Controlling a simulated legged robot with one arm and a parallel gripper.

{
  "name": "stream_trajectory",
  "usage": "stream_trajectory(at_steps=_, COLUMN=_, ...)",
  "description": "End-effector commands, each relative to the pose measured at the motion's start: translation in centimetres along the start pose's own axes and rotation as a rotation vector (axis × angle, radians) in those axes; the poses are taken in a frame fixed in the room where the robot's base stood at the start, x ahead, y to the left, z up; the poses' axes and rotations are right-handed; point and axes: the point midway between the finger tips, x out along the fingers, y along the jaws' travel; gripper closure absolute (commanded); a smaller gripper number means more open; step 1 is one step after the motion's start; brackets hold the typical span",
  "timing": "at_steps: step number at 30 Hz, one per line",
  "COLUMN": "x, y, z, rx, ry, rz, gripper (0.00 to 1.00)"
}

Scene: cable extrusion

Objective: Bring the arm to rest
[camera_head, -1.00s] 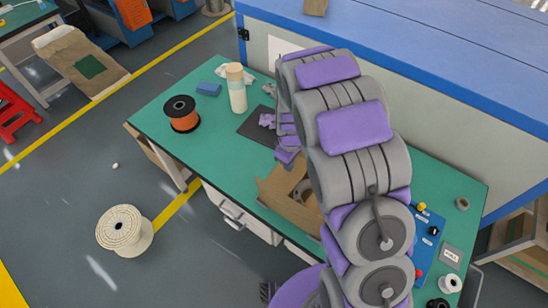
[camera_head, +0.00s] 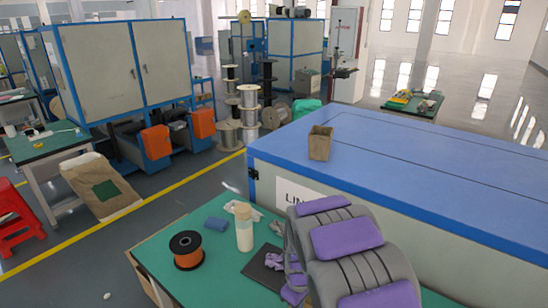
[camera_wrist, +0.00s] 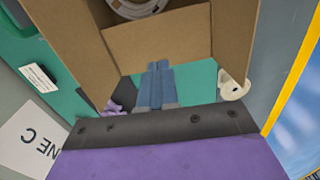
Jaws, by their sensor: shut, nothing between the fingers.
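My arm, grey with purple pads, rises at the lower right of the head view and hides part of the green table (camera_head: 160,245). In the wrist view my gripper (camera_wrist: 159,68) shows as two blue-grey fingers pressed together, with nothing between them. Beyond the fingertips is an open cardboard box (camera_wrist: 165,40) with a pale coil (camera_wrist: 140,8) in it. I cannot tell how far the fingers are from the box. The fingertips cannot be made out in the head view.
On the table stand an orange spool (camera_head: 187,252), a pale bottle (camera_head: 243,228) and a blue block (camera_head: 216,224). A large blue-topped cabinet (camera_head: 420,160) borders the table behind. A white roll (camera_wrist: 233,85) lies right of the fingers in the wrist view.

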Motion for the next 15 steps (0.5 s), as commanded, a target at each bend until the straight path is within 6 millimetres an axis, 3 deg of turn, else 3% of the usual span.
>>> stream_trajectory(at_steps=6, x=-5.9, y=-2.0, z=4.5, rx=0.164, ry=-0.014, rz=-0.012, gripper=1.00)
stream_trajectory(at_steps=15, x=-12.5, y=-6.5, z=11.5, rx=0.403, ry=-0.043, rz=-0.040, gripper=1.00)
